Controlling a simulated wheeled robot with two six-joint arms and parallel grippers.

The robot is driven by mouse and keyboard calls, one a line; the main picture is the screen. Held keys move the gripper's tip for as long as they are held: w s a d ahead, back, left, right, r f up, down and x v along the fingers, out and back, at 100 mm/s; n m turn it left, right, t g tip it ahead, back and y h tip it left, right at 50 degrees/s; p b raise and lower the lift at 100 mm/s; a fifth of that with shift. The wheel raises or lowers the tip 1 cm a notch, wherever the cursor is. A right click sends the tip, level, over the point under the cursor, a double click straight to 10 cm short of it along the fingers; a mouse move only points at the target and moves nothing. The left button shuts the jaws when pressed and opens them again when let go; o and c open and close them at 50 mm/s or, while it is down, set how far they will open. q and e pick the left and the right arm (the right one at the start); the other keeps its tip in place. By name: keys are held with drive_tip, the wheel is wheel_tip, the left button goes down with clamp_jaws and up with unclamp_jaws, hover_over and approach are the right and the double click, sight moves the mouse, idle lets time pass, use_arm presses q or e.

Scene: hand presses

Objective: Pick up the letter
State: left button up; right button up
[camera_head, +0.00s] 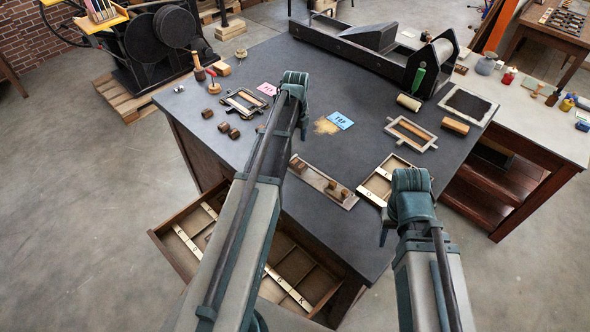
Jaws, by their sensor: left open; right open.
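Several small brown wooden letter blocks (223,127) lie on the left part of the dark table top, and more blocks (332,186) sit in a long wooden tray (318,180) near the front edge. I cannot tell which block is the letter meant, and no faces are readable. My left gripper (303,131) is open over the table, behind the long tray and right of the loose blocks; its wrist hides much of it. My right gripper (384,237) is open by the front right edge, beside a divided tray (372,190), mostly hidden by its arm. Neither holds anything visible.
An open drawer (170,246) with labelled compartments juts out below the front left edge. Wooden frames (242,103), a blue card (340,121), a pink card (267,89), a roller (409,103) and a long press (372,58) occupy the table. The table's centre has bare space.

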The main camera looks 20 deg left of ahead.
sight(295, 161)
use_arm(q)
drive_tip(key=shift+s+f+b, duration=0.15)
drive_tip(key=shift+f+b, duration=1.7)
drive_tip(key=shift+f, duration=0.25)
drive_tip(key=shift+s+f+b, duration=0.1)
drive_tip(key=shift+f+b, duration=1.7)
drive_tip(key=shift+f, duration=0.3)
use_arm(e)
drive_tip(key=shift+f, duration=4.2)
drive_tip(key=shift+r, duration=0.1)
use_arm(q)
drive_tip(key=shift+r, duration=0.1)
clamp_jaws()
drive_tip(key=shift+r, duration=0.15)
use_arm(e)
drive_tip(key=shift+r, duration=0.2)
